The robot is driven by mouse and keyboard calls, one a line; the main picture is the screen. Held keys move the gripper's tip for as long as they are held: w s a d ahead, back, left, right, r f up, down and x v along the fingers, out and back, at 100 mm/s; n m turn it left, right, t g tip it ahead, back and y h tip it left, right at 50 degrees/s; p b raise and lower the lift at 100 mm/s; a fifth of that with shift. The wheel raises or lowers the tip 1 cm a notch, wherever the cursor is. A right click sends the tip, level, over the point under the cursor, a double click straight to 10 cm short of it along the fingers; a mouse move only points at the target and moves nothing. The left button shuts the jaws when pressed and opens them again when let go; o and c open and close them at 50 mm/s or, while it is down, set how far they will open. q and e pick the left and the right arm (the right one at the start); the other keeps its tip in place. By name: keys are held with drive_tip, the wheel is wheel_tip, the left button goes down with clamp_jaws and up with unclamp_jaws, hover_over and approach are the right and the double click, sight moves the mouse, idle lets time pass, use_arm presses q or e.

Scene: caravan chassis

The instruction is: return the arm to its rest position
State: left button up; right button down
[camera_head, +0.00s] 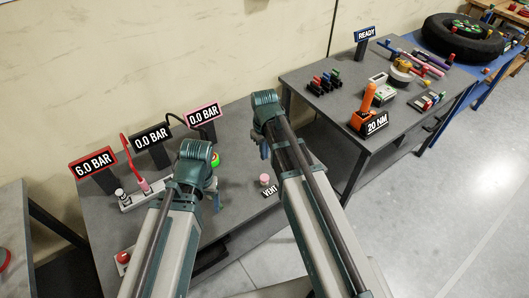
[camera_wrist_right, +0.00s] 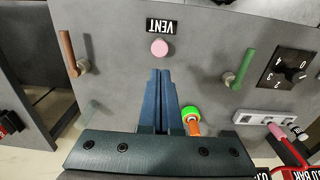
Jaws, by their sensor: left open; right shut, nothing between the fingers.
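My left gripper (camera_head: 213,190) hangs from the teal wrist of the left arm over the grey bench (camera_head: 240,215). It is open, though its fingers are small and partly hidden by the wrist in the head view. My right gripper (camera_head: 263,149) hangs below its own wrist over the same bench's right side, mostly hidden in the head view. In the right wrist view the blue fingers of the right gripper (camera_wrist_right: 160,73) are together and empty. They point towards a pink knob (camera_wrist_right: 159,47) beside the VENT label (camera_wrist_right: 161,26), without visibly holding it.
A green-and-orange fitting (camera_wrist_right: 191,116) lies close beside the right fingers. A brown-handled valve (camera_wrist_right: 71,54) and a green-handled valve (camera_wrist_right: 240,68) flank them. Pressure signs (camera_head: 153,138) line the bench's back. A second bench (camera_head: 325,105) with an orange tool (camera_head: 367,100) stands to the right.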

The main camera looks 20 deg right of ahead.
drive_tip(key=shift+s, duration=0.1)
drive_tip(key=s+a+h, duration=0.1)
drive_tip(key=s+a, duration=0.9)
drive_tip(key=s, duration=0.4)
drive_tip(key=shift+s, duration=0.15)
use_arm(q)
drive_tip(key=shift+a, duration=0.15)
use_arm(e)
drive_tip(key=shift+r, duration=0.1)
